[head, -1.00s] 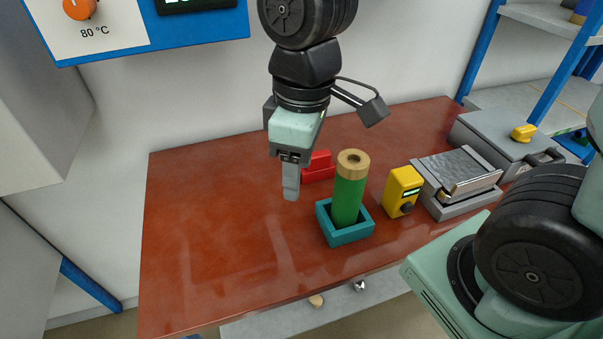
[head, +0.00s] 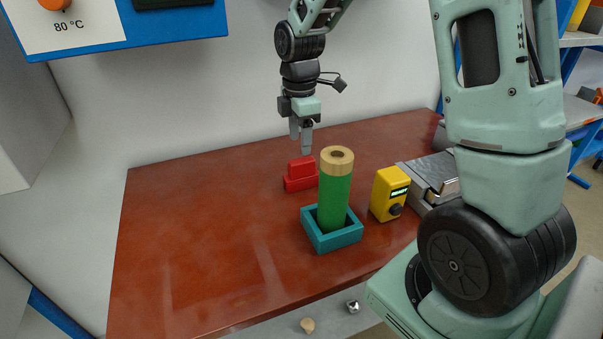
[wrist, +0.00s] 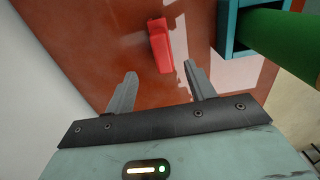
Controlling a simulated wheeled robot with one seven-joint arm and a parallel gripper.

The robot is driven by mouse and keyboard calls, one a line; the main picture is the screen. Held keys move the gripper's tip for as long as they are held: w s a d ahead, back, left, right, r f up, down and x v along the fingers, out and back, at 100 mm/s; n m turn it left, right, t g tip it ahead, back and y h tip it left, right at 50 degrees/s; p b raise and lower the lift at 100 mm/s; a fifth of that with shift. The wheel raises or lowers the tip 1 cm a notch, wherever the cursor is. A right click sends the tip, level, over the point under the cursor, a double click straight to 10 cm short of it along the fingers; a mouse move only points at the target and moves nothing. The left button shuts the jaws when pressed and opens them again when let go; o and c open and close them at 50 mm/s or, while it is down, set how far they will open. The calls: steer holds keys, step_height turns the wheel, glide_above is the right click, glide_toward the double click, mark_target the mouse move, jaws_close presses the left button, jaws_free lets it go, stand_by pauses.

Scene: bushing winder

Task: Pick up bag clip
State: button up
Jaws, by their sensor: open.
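The red bag clip (head: 301,175) lies on the brown-red table behind and left of a green roll.
A green roll (head: 334,202) stands upright in a teal square tray (head: 337,240), close to the clip. A yellow device (head: 389,194) stands right of it. The table (head: 200,240) is clear to the left. A white wall (head: 190,110) rises behind.

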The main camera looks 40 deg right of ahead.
mark_target(302, 160)
step_height(302, 160, down, 4)
steer(key=shift+f, duration=0.1)
steer(key=shift+s+d+f+p, duration=0.15)
steer(key=shift+f+p, duration=0.15)
steer(key=shift+f, duration=1)
steer(key=shift+s+a+f+p, duration=0.1)
steer(key=shift+f+p, duration=0.15)
steer(key=shift+f, duration=1.05)
steer(key=c, duration=1.1)
